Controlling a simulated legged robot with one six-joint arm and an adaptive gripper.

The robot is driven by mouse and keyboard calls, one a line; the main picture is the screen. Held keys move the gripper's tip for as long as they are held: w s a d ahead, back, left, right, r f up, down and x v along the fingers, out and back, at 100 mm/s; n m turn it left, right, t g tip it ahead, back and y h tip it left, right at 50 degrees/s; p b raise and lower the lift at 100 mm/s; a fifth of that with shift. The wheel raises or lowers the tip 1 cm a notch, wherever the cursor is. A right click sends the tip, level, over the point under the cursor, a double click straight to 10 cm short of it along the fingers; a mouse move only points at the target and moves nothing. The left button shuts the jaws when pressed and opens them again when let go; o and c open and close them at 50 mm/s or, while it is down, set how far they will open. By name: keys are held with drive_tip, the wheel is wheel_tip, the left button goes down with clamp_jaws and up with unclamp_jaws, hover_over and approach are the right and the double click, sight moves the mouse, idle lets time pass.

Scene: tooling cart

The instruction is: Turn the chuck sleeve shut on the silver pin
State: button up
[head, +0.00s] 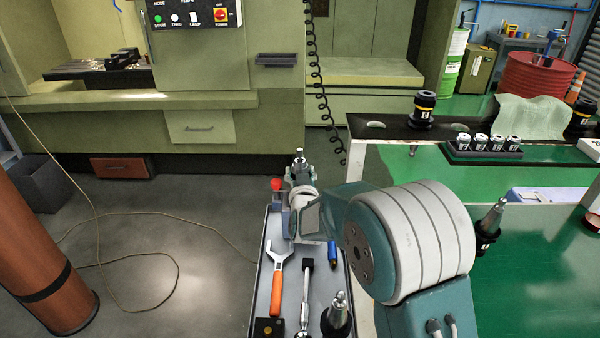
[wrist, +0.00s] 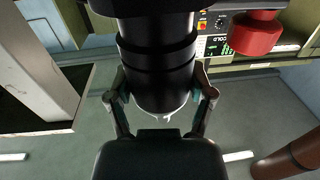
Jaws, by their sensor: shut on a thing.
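In the wrist view a black ribbed cylinder, the chuck sleeve (wrist: 158,65), stands between my two fingers. My gripper (wrist: 163,96) is shut on it, one finger against each side. A pale rim and a small light piece show at its lower end. In the head view my gripper (head: 301,181) is at the far end of the grey tray, mostly hidden by my own wrist. A silver pin (head: 299,158) stands upright just beyond it there. The pin's fit in the chuck cannot be made out.
A red knob (head: 277,184) is close left of the gripper; it also shows in the wrist view (wrist: 256,36). The tray (head: 262,290) holds an orange-handled wrench (head: 277,284) and other tools. A black-topped bench (head: 380,130) with holders is to the right. Floor on the left is mostly free.

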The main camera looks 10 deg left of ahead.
drive_tip(key=m+h, duration=0.2)
drive_tip(key=h, duration=0.1)
drive_tip(key=m+h, duration=0.2)
drive_tip(key=h, duration=0.1)
drive_tip(key=shift+a+t+h, duration=0.1)
drive_tip(key=shift+t+h, duration=0.3)
drive_tip(key=shift+m+g+h, duration=0.4)
drive_tip(key=shift+m+h, duration=1)
drive_tip(key=shift+h, duration=0.7)
drive_tip(key=o, duration=1.1)
drive_tip(key=v, duration=1.1)
drive_tip(key=shift+s, duration=0.35)
